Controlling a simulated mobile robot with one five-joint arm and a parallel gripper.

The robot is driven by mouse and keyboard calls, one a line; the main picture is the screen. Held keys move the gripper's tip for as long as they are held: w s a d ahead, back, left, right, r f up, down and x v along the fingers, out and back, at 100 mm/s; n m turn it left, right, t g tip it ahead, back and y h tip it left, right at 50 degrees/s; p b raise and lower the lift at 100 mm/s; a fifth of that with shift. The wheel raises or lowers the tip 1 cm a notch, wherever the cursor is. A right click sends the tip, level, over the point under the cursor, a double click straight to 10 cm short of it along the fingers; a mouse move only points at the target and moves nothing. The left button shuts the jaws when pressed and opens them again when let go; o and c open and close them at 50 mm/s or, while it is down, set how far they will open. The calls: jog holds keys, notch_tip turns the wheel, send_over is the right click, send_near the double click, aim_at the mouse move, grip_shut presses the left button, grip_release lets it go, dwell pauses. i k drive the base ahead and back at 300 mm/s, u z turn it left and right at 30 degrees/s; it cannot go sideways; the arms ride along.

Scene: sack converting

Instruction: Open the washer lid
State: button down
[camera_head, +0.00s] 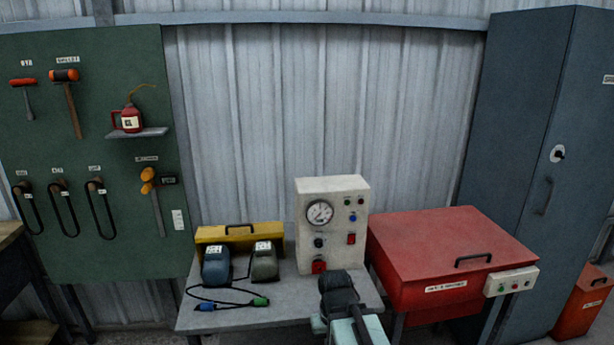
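The red washer (405,296) stands right of centre, with a label on its front. Its red lid (440,236) is down, with a dark bar handle (473,259) near the front right edge. My gripper (338,283) is at the bottom centre, in front of the grey bench and left of the washer. It is apart from the lid handle. Its dark end points away from the camera and its fingers cannot be made out, so I cannot tell if it is open.
A grey bench (225,318) holds a white gauge box (345,200), two motor-like units and a yellow case (215,233). A control box (511,281) sits at the washer's front right. A tall blue cabinet (515,120) and red bin (580,303) stand at right.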

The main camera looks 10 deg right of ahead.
aim_at(420, 244)
jog(key=z, duration=2.4)
jog(key=i, duration=0.85)
jog(key=u, duration=3.55)
jog(key=i, duration=0.5)
jog(key=z, duration=0.05)
